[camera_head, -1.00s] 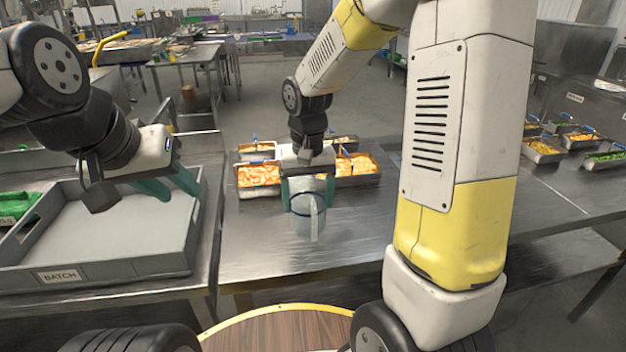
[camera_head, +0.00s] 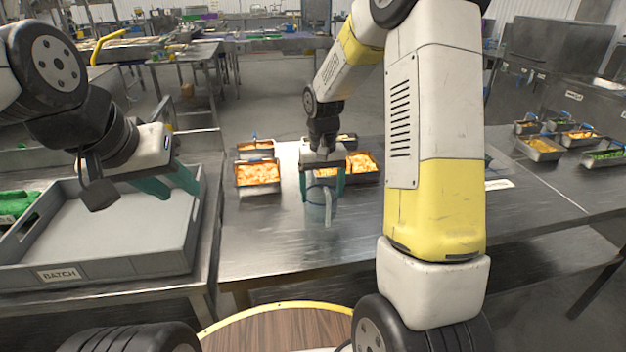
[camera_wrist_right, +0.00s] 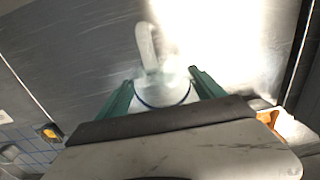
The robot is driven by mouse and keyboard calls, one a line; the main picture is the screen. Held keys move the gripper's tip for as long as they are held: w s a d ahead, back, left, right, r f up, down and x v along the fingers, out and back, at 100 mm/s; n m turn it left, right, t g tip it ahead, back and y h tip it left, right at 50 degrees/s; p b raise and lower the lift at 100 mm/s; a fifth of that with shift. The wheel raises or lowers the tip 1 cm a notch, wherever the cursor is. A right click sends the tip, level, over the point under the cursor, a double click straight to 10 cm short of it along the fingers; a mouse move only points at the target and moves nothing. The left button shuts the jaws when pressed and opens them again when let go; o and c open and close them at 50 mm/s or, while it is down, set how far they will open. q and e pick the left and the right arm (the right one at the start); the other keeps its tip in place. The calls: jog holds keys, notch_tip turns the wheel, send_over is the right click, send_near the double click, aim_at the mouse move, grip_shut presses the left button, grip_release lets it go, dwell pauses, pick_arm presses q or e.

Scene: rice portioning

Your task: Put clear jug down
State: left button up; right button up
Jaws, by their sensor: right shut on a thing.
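The clear jug (camera_head: 319,207) is see-through, with a dark band and a handle facing the front of the table. My right gripper (camera_head: 322,190) is shut on it, with a green finger on each side of its body. The jug looks upright, over bare steel in front of the food pans; I cannot tell whether its base touches the table. In the right wrist view the jug (camera_wrist_right: 160,88) sits between the green fingers (camera_wrist_right: 165,92). My left gripper (camera_head: 170,186) is over the grey batch tray (camera_head: 110,268), its green fingers apart and nothing between them.
Pans of orange food (camera_head: 258,172) stand behind the jug, some partly hidden by my right gripper. More pans (camera_head: 540,149) stand at the far right. A green thing (camera_head: 15,205) lies left of the batch tray. The steel table (camera_head: 265,235) is clear left of the jug.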

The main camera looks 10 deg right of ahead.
jog(key=shift+f, duration=0.15)
jog(key=o, duration=1.5)
jog(key=shift+c, duration=0.2)
